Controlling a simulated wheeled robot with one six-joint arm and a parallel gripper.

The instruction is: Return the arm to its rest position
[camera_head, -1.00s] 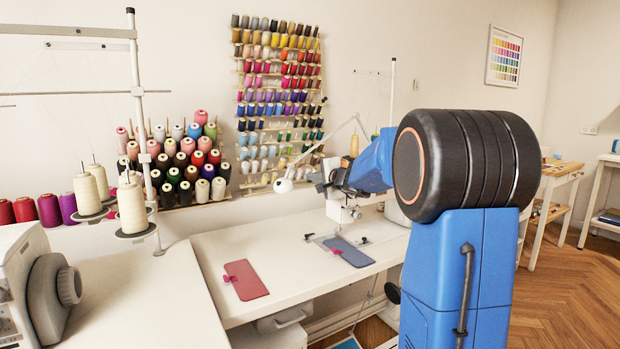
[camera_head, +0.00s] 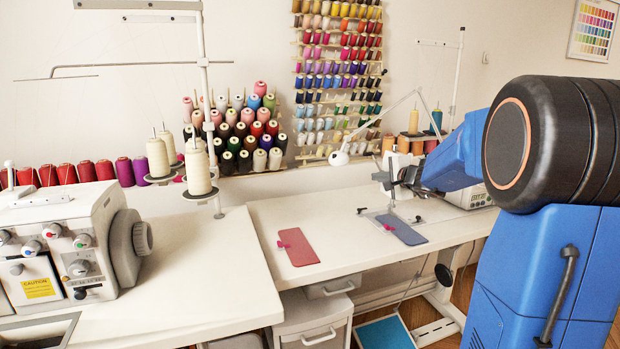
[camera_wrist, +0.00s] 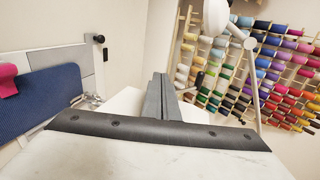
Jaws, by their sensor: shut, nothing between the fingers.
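My blue arm with its black joint stands at the right of the head view and reaches left over the far table. My gripper (camera_head: 390,181) shows there as small grey parts in front of the sewing machine (camera_head: 470,194), which is partly hidden by the arm. In the wrist view my gripper's two grey fingers (camera_wrist: 161,97) lie together with nothing between them. A blue-grey fabric piece (camera_head: 402,230) with a pink clip lies on the table below and beside it. It also shows at the left of the wrist view (camera_wrist: 45,95).
A red fabric piece (camera_head: 298,246) lies on the white table (camera_head: 345,255). A serger (camera_head: 60,240) stands on the left table beside a thread stand (camera_head: 205,90). A wall rack of spools (camera_head: 335,80) is behind. A white lamp (camera_head: 340,158) stands near the gripper.

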